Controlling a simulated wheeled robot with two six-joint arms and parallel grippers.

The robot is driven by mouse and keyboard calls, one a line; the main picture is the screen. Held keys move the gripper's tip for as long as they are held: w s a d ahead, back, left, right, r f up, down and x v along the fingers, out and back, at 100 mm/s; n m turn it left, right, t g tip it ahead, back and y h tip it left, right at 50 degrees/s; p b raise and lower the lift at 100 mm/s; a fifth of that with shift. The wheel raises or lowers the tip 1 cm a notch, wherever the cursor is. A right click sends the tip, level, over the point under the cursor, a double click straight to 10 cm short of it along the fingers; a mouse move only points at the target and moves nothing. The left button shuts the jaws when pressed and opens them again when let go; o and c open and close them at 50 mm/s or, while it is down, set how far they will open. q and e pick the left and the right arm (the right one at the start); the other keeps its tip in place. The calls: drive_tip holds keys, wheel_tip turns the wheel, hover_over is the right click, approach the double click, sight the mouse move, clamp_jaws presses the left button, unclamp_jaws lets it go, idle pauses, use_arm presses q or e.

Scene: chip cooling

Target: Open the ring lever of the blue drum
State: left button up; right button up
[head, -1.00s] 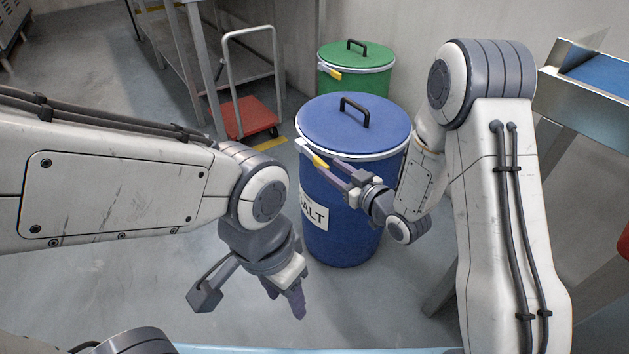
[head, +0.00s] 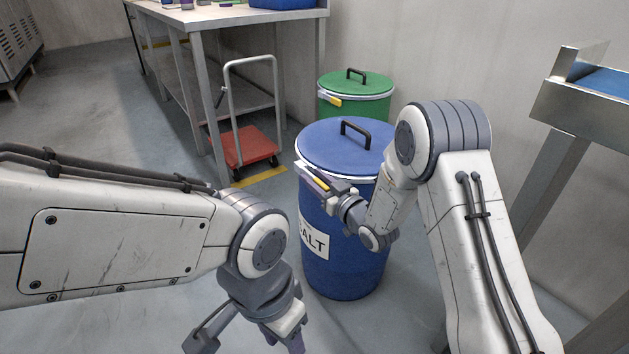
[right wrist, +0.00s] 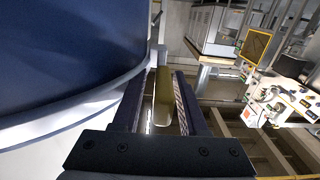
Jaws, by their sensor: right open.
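The blue drum (head: 345,262) stands upright with its blue lid (head: 330,140) on and a white ring around the rim. Its yellow-tipped ring lever (head: 315,184) lies along the rim at the front left. My right gripper (head: 314,181) is at this lever. In the right wrist view, the open fingers (right wrist: 162,105) lie on either side of the yellowish lever grip (right wrist: 163,95), with visible gaps. The lever looks closed against the rim. My left gripper (head: 291,338) hangs low at the bottom edge, away from the drum, its fingertips cut off.
A green drum (head: 355,105) stands behind the blue one. A red cart (head: 247,147) with a grey handle is at its left, by a metal bench (head: 215,22). A conveyor (head: 590,105) stands at the right. Floor in front of the drum is clear.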

drive_tip(key=shift+w+a, duration=0.1)
clamp_jaws()
idle(1.4)
